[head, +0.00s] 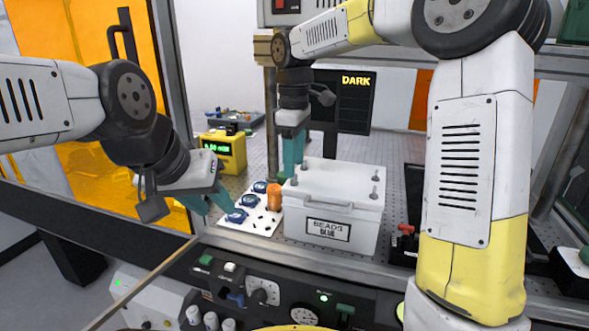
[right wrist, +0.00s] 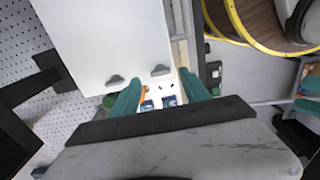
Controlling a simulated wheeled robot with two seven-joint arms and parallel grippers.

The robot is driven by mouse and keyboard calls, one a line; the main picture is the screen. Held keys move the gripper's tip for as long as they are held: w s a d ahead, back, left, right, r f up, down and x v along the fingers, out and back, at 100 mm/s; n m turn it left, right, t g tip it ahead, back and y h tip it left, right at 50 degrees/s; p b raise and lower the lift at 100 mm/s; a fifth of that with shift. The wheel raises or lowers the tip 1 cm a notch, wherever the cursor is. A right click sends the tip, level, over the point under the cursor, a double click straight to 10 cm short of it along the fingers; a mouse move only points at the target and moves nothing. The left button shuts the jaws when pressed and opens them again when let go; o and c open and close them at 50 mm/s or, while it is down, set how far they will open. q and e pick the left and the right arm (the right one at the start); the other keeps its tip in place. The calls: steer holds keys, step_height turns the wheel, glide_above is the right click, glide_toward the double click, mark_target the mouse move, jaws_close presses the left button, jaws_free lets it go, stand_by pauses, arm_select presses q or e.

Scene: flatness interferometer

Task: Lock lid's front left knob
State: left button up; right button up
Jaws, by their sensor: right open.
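The white box (head: 325,241) labelled "BEADS BLUE" stands on the perforated bench with its lid (head: 335,180) on. Small grey knobs sit near the lid's corners; the front left knob (head: 294,181) is just by the right gripper's fingers. My right gripper (head: 291,165) points down at the lid's left edge, open with nothing between its fingers. In the right wrist view its fingers (right wrist: 163,93) are apart, and two knobs (right wrist: 160,70) show on the lid beside them. My left gripper (head: 212,203) hangs left of the box, its teal fingers apart and empty.
A white tray with blue round parts (head: 237,215) and an orange cylinder (head: 274,196) lie left of the box. A yellow meter (head: 226,150) stands behind. A control panel (head: 270,290) runs along the front. A dark screen (head: 345,100) stands behind the box.

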mark_target(294, 180)
steer(key=shift+f, duration=1.5)
jaws_close()
